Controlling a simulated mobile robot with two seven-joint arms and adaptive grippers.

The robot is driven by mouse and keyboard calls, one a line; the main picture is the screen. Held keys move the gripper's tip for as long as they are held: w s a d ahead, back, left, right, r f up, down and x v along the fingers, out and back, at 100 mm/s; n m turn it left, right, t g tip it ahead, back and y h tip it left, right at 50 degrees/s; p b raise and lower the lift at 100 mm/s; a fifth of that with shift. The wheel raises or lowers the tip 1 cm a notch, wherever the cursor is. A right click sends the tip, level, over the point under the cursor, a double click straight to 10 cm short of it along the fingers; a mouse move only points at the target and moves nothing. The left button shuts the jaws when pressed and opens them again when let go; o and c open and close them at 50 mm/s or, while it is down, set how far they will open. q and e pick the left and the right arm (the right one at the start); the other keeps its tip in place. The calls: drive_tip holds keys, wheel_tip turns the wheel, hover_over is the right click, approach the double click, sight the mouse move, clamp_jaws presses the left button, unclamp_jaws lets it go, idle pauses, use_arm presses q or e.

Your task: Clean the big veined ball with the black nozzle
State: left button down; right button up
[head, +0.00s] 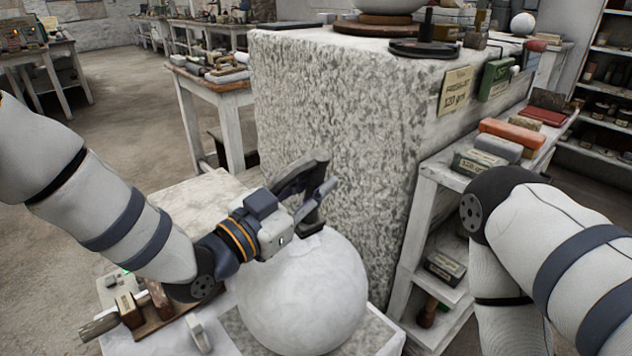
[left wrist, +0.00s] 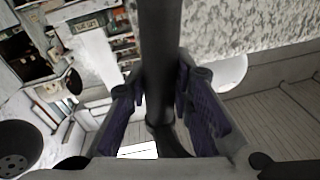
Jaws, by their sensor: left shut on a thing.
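The big veined ball (head: 305,295) is white with faint grey veins. It sits low in the middle of the head view, beside the rough stone block. My left gripper (head: 312,200) is above the ball's top and shut on the black nozzle (head: 300,174). In the left wrist view the nozzle (left wrist: 160,65) stands as a dark tube between the two fingers of the gripper (left wrist: 160,105). The nozzle's lower end is close over the ball; I cannot tell whether they touch. My right arm enters at the right, but its gripper is out of view.
The tall stone block (head: 330,120) stands close behind the ball. A shelf unit (head: 425,215) with boxes and abrasive blocks is at the right. A wooden board (head: 165,318) with tools lies left of the ball. A workbench (head: 205,85) stands at the back left.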

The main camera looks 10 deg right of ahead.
sight(310, 161)
use_arm(q)
drive_tip(key=shift+s+a+r, duration=0.1)
drive_tip(key=shift+a+r, duration=0.05)
drive_tip(key=shift+r, duration=0.3)
drive_tip(key=shift+s+a+r, duration=0.1)
drive_tip(key=shift+a+r, duration=0.05)
drive_tip(key=shift+r, duration=0.3)
drive_tip(key=shift+a+p, duration=0.15)
drive_tip(key=shift+p, duration=0.15)
drive_tip(key=shift+f, duration=0.1)
drive_tip(key=shift+w+r, duration=0.1)
drive_tip(key=shift+r, duration=1.1)
drive_tip(key=shift+w+r, duration=0.15)
drive_tip(key=shift+r, duration=0.85)
drive_tip(key=shift+w+r, duration=0.15)
drive_tip(key=shift+r, duration=0.85)
